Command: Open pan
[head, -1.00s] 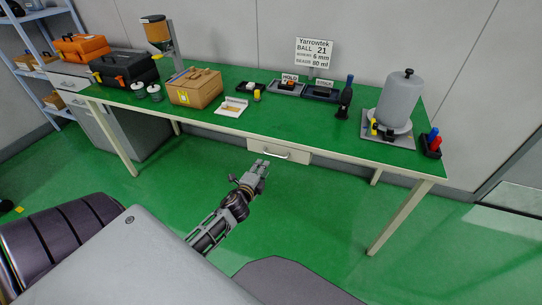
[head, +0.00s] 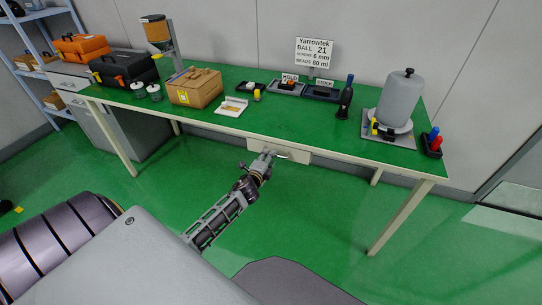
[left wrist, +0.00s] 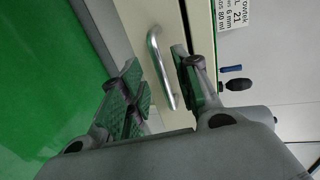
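Nothing in view is clearly a pan. A grey domed vessel with a black knob on top (head: 400,100) stands closed on a base plate at the table's right end. A shallow drawer (head: 302,155) sits under the table's front edge and looks shut. Its curved metal handle (left wrist: 161,66) shows in the left wrist view. My left gripper (head: 268,154) is at the drawer front. In the left wrist view its fingers (left wrist: 160,85) are apart, with the handle between them in the picture; contact cannot be told. My right gripper is not in view.
The green-topped table (head: 225,128) carries a cardboard box (head: 195,88), black toolbox (head: 124,70), small trays (head: 285,88), a dark bottle (head: 346,98) and a red and blue item holder (head: 432,145). The floor under the table is clear near the drawer.

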